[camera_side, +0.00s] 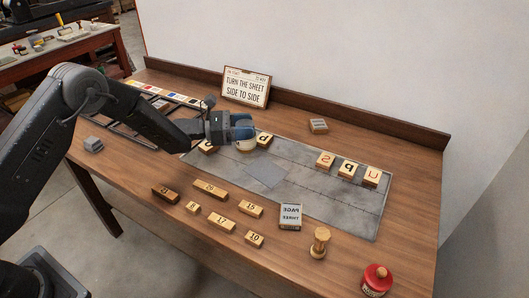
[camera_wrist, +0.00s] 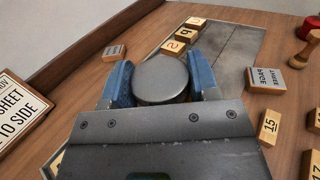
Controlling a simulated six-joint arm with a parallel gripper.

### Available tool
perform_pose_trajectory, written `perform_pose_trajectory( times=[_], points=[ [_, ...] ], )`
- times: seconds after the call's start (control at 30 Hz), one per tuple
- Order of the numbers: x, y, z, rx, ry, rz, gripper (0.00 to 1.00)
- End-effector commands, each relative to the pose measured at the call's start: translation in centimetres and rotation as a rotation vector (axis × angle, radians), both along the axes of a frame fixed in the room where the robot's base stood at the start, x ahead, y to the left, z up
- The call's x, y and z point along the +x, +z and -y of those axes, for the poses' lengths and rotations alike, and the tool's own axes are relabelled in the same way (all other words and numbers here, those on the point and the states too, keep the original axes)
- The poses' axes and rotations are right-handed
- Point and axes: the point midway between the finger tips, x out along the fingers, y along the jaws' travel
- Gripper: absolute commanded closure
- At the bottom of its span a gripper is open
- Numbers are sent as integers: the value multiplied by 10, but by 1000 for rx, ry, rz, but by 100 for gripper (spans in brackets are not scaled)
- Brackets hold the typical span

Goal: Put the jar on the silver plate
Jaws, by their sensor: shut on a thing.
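The jar (camera_side: 246,146) shows a pale body below my gripper's fingers in the side view. In the wrist view its round grey lid (camera_wrist: 161,78) sits between the two blue fingers. My gripper (camera_side: 243,128) is shut on the jar, which looks upright; the wrist view shows my gripper (camera_wrist: 160,84) too. I cannot tell whether the jar's base touches the surface below. A lighter silver square plate (camera_side: 265,175) lies flat and bare on the large grey slab, nearer the front than the jar. I cannot make it out in the wrist view.
Letter blocks stand close beside the jar (camera_side: 264,140) and on the grey slab's right part (camera_side: 347,170). Number blocks (camera_side: 211,189), a "PAGE THREE" block (camera_side: 290,216), a wooden stamp (camera_side: 320,243) and a red-topped pot (camera_side: 377,279) line the front. A sign (camera_side: 246,87) stands behind.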

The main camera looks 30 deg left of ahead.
Motion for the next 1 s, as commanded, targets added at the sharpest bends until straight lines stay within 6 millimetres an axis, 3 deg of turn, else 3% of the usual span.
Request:
perform_pose_trajectory(
  times=[0.1, 0.3, 0.47, 0.7, 1.0],
  points=[
    [7, -16, 27, 0, -3, 1, 98],
    [15, -32, 53, 0, 0, 3, 98],
    [17, -41, 58, 0, 1, 1, 98],
    [17, -73, 58, -1, 1, 2, 98],
    [17, -75, 58, -1, 2, 4, 98]
  ],
)
